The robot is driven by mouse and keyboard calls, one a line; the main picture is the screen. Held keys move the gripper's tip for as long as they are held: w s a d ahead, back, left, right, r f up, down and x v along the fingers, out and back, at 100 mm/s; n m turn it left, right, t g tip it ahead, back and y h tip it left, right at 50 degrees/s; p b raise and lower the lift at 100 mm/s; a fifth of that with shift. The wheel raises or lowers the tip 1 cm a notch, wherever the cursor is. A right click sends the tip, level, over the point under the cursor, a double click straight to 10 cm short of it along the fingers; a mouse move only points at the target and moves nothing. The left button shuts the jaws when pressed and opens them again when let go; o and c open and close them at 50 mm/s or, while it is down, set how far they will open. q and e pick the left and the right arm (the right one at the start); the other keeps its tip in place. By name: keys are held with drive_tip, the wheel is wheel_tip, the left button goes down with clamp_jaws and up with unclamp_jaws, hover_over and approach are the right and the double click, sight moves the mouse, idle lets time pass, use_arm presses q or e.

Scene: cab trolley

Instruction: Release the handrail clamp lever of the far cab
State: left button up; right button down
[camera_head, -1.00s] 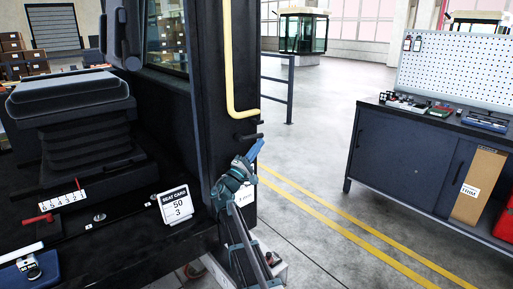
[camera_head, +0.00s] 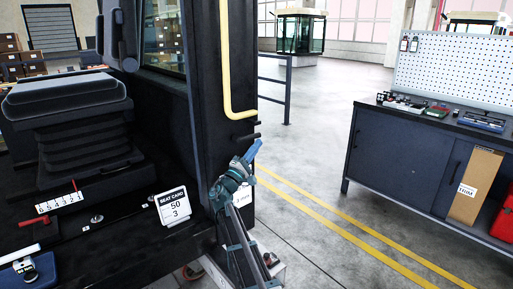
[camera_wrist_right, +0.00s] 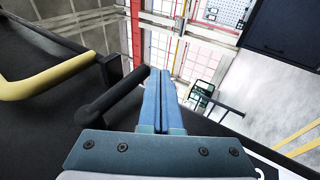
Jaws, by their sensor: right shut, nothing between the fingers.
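A yellow handrail (camera_head: 225,65) runs down the dark corner post of the cab in front of me and bends right at its lower end. Just below that bend a short black lever (camera_head: 246,136) sticks out to the right. My right gripper (camera_head: 252,151), with blue fingers, is shut and empty just below the lever. In the right wrist view the closed fingers (camera_wrist_right: 165,100) point up, with the black lever (camera_wrist_right: 112,95) close on their left and the yellow handrail (camera_wrist_right: 45,80) further left. I cannot tell whether fingers and lever touch. My left gripper is out of view.
A seat (camera_head: 68,110) and a seat card (camera_head: 173,206) are in the cab at left. A workbench (camera_head: 405,165) with a pegboard (camera_head: 455,70) stands at right. Open floor with yellow lines (camera_head: 330,222) lies between. Another cab (camera_head: 300,32) stands in the background.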

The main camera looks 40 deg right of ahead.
wheel_tip(320, 180, down, 14)
drive_tip(key=s+b, duration=0.2)
drive_tip(key=b, duration=1.1)
drive_tip(key=shift+s+a+r, duration=0.2)
drive_tip(key=shift+s+r, duration=0.05)
drive_tip(key=shift+s, duration=0.1)
drive_tip(key=s+a+f+m+g+y, duration=0.1)
drive_tip(key=s+a+f+y, duration=0.3)
drive_tip(key=a+f, duration=0.4)
drive_tip(key=s+a+f+m+g+y, duration=0.1)
drive_tip(key=s+a+f+g+y, duration=0.2)
drive_tip(key=a+f, duration=0.45)
drive_tip(key=s+a+f+m+y, duration=0.2)
drive_tip(key=s+a+f+y, duration=0.2)
drive_tip(key=a+f+y, duration=0.3)
drive_tip(key=s+a+f+n+g+y, duration=0.2)
drive_tip(key=s+a+f+y, duration=0.25)
drive_tip(key=s+a, duration=0.55)
drive_tip(key=s+a+f+n+g+y, duration=0.1)
drive_tip(key=s+a+f+y, duration=0.35)
drive_tip(key=a, duration=0.95)
wheel_tip(320, 180, up, 34)
drive_tip(key=h+p, duration=0.1)
drive_tip(key=p, duration=3.3)
drive_tip(key=shift+s+d+f+p, duration=0.15)
drive_tip(key=shift+s+d+p, duration=0.15)
drive_tip(key=shift+d+p, duration=0.1)
